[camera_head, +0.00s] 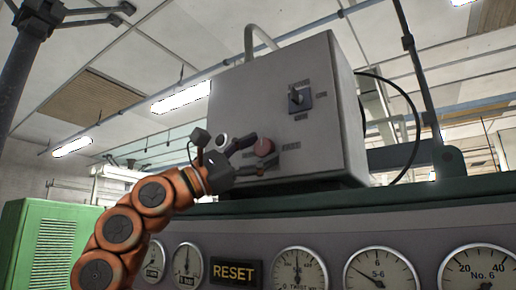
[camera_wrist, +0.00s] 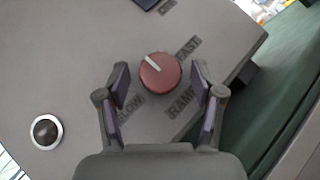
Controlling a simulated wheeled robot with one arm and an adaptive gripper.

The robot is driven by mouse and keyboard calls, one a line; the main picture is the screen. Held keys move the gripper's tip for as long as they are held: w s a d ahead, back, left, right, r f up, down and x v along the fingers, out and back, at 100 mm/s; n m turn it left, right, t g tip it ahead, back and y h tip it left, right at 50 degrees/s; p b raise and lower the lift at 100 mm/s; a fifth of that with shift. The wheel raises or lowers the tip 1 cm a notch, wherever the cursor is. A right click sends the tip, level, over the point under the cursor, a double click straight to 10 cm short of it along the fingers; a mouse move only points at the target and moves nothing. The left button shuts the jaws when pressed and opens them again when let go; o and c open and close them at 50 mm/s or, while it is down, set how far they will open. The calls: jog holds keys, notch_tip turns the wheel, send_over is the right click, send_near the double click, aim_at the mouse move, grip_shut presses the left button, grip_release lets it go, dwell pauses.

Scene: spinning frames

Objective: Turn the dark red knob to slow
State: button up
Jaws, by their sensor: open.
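The dark red knob (camera_wrist: 159,76) sits on the grey box face in the wrist view. Its white pointer mark points to the upper left, at neither word. The word FAST (camera_wrist: 188,47) is at its upper right, SLOW (camera_wrist: 130,108) at its lower left, RAMP (camera_wrist: 181,103) below right. My gripper (camera_wrist: 162,74) is open, with one finger on each side of the knob in the picture. I see gaps on both sides and no contact; depth is hard to tell. In the head view the knob (camera_head: 264,147) shows just right of my gripper (camera_head: 246,156).
A dark push button (camera_wrist: 46,132) in a white ring is at the lower left in the wrist view. A black selector switch (camera_head: 299,98) is higher on the grey box (camera_head: 255,85). Gauges and a RESET sign (camera_head: 235,272) lie below the green ledge.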

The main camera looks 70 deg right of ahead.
jog(key=c, duration=1.1)
